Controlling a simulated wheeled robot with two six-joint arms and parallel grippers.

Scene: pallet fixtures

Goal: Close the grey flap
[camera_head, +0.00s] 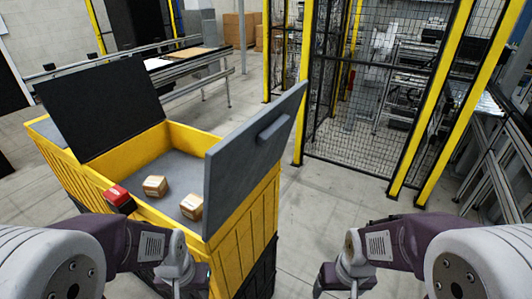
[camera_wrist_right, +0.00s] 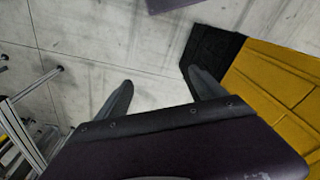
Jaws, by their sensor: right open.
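The grey flap (camera_head: 252,150) stands raised on the right side of the yellow crate (camera_head: 236,240), tilted outward, with a block-shaped handle (camera_head: 274,128) on its outer face. My left gripper (camera_head: 182,288) is low in front of the crate at the bottom edge; its fingers are mostly cut off. My right gripper (camera_head: 340,286) is to the right of the crate, apart from the flap and below its top edge. In the right wrist view the right gripper (camera_wrist_right: 163,88) has its two fingers spread with nothing between them, over the floor, and the crate's yellow side is to the right.
A black flap (camera_head: 103,108) stands raised on the crate's left side. Two small cardboard boxes (camera_head: 155,186) (camera_head: 191,206) lie inside, and a red and black item (camera_head: 118,199) is at the front rim. A yellow-framed mesh fence (camera_head: 370,110) stands behind; floor right of the crate is clear.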

